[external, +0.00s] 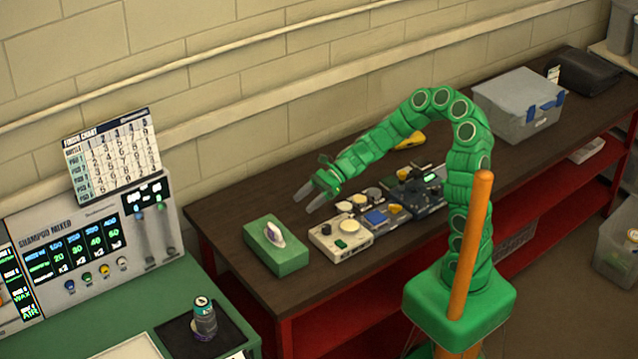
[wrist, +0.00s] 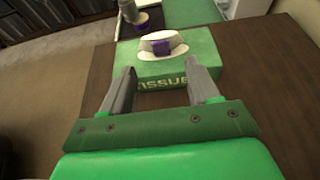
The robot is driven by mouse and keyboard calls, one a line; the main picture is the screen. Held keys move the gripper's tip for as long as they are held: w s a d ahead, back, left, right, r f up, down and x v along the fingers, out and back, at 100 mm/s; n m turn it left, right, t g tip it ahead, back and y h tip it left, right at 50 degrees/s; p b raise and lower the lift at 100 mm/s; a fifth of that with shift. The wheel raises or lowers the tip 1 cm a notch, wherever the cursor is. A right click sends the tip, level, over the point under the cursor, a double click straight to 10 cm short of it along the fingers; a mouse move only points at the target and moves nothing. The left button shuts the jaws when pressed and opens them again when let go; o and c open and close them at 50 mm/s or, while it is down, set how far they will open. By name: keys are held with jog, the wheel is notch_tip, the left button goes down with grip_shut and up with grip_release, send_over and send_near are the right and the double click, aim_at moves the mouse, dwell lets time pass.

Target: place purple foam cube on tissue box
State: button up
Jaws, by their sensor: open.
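The green tissue box (external: 288,262) sits at the near left end of the dark bench, with a white tissue in its top opening. The purple foam cube (wrist: 161,47) rests on top of the box, against the white tissue, in the wrist view. In the external view only a small purple patch (external: 269,233) shows beside the tissue. My gripper (external: 305,204) is open and empty, above the bench and to the right of the box. In the wrist view my gripper's fingers (wrist: 162,78) are spread apart, pointing toward the box's lettered side, clear of the cube.
A beige control box (external: 341,243) and other devices stand right of the tissue box. A grey lidded bin (external: 518,108) is farther back. A can (external: 204,318) stands on a black mat on the green counter at left. Bare bench top lies behind the tissue box.

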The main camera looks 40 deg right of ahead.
jog(key=shift+d+r, duration=0.15)
jog(key=shift+d, duration=0.2)
